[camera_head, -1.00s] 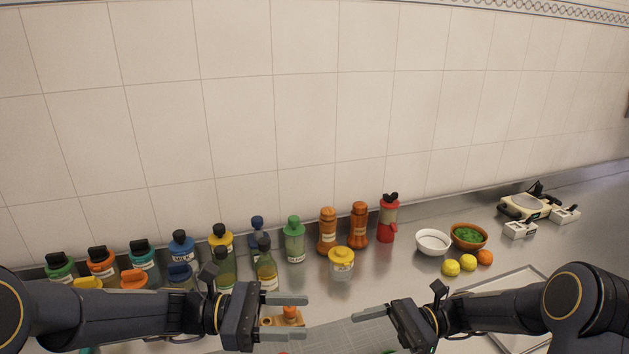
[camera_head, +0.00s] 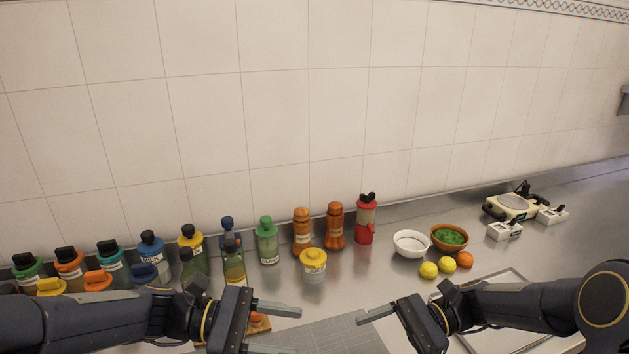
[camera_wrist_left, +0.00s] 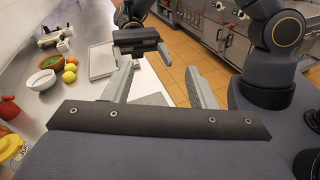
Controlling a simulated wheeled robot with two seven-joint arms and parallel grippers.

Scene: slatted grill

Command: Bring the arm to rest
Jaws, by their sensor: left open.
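My left gripper (camera_head: 272,329) is at the bottom middle of the head view, its two grey fingers spread apart and nothing between them. The left wrist view shows the same open fingers (camera_wrist_left: 158,68) from behind. My right gripper (camera_head: 378,314) faces it from the right, with a clear gap between the two. One of its fingers shows at the far end of its palm; the other is below the picture edge. No object shows in its grasp. Its dark body also shows in the left wrist view (camera_wrist_left: 137,40), beyond the left fingers.
Several bottles, including a green-capped one (camera_head: 267,242), line the wall behind my left arm. A yellow-lidded jar (camera_head: 313,267) stands near the left gripper. A white bowl (camera_head: 411,244), a brown bowl (camera_head: 450,238) and fruit (camera_head: 447,264) are behind my right arm.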

